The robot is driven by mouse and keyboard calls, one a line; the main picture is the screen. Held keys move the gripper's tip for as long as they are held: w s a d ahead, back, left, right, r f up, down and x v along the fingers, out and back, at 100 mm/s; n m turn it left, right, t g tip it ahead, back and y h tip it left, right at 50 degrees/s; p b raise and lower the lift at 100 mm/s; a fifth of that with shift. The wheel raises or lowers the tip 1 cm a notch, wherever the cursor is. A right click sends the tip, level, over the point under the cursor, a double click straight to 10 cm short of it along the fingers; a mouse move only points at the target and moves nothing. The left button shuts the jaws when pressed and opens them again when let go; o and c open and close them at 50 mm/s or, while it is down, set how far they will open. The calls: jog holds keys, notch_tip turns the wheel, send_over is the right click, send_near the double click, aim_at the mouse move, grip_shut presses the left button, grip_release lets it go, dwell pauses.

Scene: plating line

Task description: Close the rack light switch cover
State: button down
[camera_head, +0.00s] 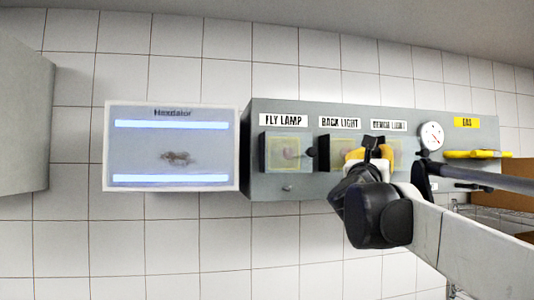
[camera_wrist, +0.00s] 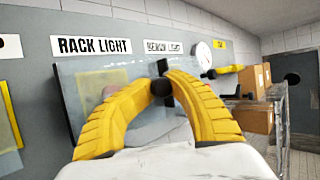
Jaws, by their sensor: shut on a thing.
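The rack light switch cover is a clear, greyish panel (camera_wrist: 85,75) under the RACK LIGHT label (camera_wrist: 92,46) in the wrist view. It has a dark edge on its left and seems to stand out from the grey panel at an angle; how far is hard to tell. In the head view its yellowish switch box (camera_head: 336,153) shows left of my gripper (camera_head: 372,150), partly hidden. My gripper, with yellow fingers (camera_wrist: 161,88) in the wrist view, is shut on a small dark knob at the cover's right side. The fingers hide much of the switch.
The fly lamp cover (camera_head: 287,152) is to the left, with a dark knob at its right edge. A gauge (camera_head: 431,136) and yellow gas handle (camera_head: 470,154) are to the right. A lit insect killer (camera_head: 172,150) hangs at left. Boxes (camera_wrist: 257,90) stand at right.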

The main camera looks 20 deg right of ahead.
dwell(0.9)
jog(key=c, duration=1.2)
grip_release()
jog(key=shift+w+d+f, duration=0.1)
jog(key=shift+c, duration=0.2)
jog(key=shift+w, duration=0.15)
jog(key=v, duration=1.2)
jog(key=shift+s, duration=0.2)
